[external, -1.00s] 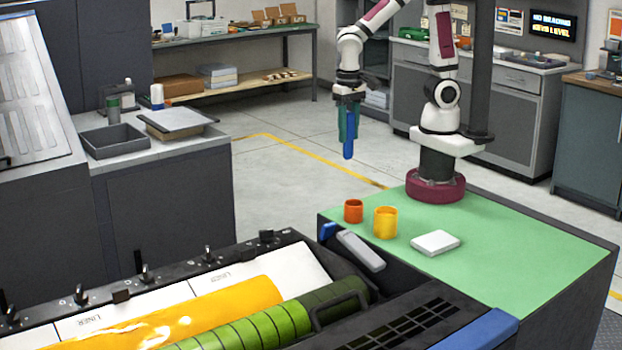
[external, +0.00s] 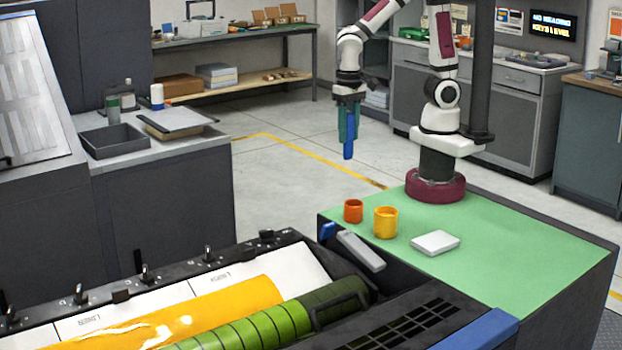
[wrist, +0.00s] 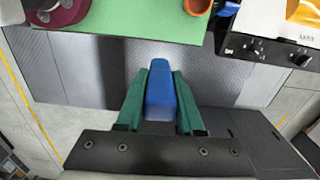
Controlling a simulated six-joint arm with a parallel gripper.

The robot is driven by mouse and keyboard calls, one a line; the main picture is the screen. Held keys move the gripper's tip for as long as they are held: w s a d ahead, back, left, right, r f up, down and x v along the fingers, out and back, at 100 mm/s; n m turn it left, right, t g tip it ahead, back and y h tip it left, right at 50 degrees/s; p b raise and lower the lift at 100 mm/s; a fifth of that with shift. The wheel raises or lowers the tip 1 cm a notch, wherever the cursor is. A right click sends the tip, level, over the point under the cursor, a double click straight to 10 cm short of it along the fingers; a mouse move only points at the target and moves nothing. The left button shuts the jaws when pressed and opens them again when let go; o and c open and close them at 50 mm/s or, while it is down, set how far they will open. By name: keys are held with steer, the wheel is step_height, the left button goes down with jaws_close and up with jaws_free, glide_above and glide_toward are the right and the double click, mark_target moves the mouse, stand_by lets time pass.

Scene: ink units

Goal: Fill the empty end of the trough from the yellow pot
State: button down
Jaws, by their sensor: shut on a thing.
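The yellow pot (external: 385,223) stands upright on the green bench top, its inside too small to make out. The trough (external: 312,272) lies at the lower left, with yellow ink (external: 215,309) along much of it and a bare white stretch at its right end. Part of its ink also shows in the wrist view (wrist: 306,12). My gripper (external: 347,130) hangs in the air behind the bench, away from pot and trough. Its green fingers are shut on a blue object (wrist: 160,97), which points down; its exact kind is unclear.
An orange-red pot (external: 353,211) stands left of the yellow pot. A flat white block (external: 435,243) lies to its right. A green roller (external: 250,328) runs along the trough's near side. Small levers (external: 208,254) line its far side. The bench's right part is clear.

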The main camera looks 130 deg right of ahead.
steer(key=w+a, duration=0.3)
steer(key=a, duration=0.7)
steer(key=w+a, duration=0.2)
steer(key=a, duration=0.8)
step_height(320, 180, down, 9)
steer(key=shift+w+a+r, duration=0.15)
steer(key=shift+r, duration=0.05)
step_height(320, 180, up, 8)
steer(key=shift+f, duration=0.15)
steer(key=shift+w, duration=0.1)
